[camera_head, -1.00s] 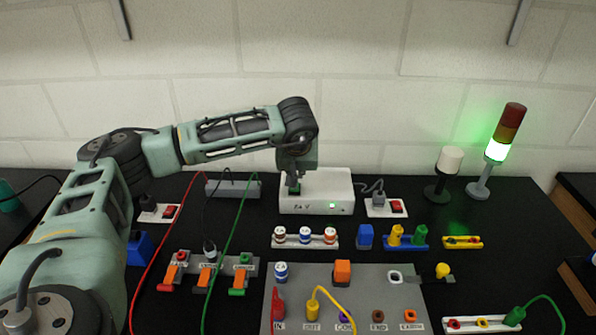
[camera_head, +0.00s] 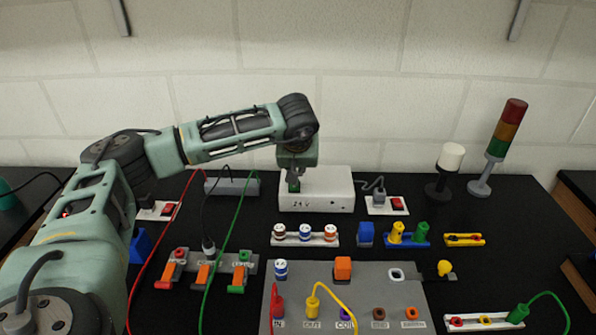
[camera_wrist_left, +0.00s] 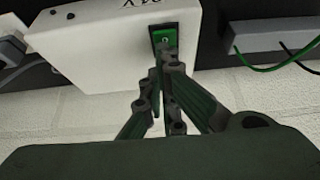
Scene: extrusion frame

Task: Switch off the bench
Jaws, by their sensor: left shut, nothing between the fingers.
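The white 24 V supply box (camera_head: 325,190) stands at the back of the bench, and no green light shows on its front. It also fills the upper left of the left wrist view (camera_wrist_left: 95,45). A green switch (camera_wrist_left: 164,36) sits in a dark frame on the box. My left gripper (camera_head: 293,184) is shut and empty, with its fingertips (camera_wrist_left: 166,50) at the switch; whether they touch it I cannot tell. The signal tower (camera_head: 497,148) at the back right has red, amber and green sections, all unlit. My right gripper is out of view.
Red switches sit on white outlet plates at the right (camera_head: 397,204) and left (camera_head: 168,210) of the box. A white-capped lamp (camera_head: 449,160) stands near the tower.

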